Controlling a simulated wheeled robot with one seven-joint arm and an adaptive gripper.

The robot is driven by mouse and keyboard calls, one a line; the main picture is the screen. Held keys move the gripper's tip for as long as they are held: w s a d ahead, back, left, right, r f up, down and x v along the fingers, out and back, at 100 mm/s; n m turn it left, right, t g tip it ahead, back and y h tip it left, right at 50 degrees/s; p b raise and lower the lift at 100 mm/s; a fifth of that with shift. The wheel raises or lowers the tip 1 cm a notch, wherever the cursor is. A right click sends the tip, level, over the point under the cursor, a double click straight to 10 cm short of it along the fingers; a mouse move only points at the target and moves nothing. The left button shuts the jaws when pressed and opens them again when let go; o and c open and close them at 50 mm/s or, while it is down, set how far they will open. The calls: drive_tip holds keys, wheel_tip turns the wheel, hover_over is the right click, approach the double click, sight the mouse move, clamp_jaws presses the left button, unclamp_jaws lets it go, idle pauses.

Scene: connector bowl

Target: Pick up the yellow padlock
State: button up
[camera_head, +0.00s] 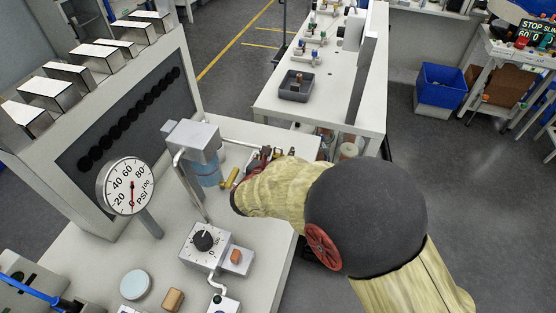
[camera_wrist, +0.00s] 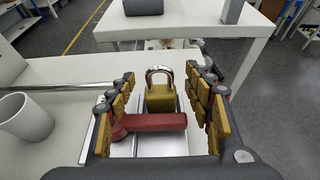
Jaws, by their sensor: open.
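The yellow padlock (camera_wrist: 160,98) stands upright with its silver shackle on top, in the middle of the wrist view. My gripper (camera_wrist: 160,76) is open, with one row of finger pads on each side of the padlock and a visible gap to it. A red bar-like object (camera_wrist: 152,123) lies across in front of the padlock, between the fingers, and hides part of its lower body. In the head view my gripper (camera_head: 268,157) is over the bench's far right part, and I cannot make out the padlock there.
A white cup (camera_wrist: 25,118) stands left of my gripper. The head view shows a pressure gauge (camera_head: 128,186), a dial box (camera_head: 205,243), and a grey box with a pipe (camera_head: 194,141) on the bench.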

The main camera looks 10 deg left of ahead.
drive_tip(key=shift+c, duration=1.4)
drive_tip(key=c, duration=1)
drive_tip(key=shift+c, duration=0.2)
drive_tip(key=shift+r, duration=0.1)
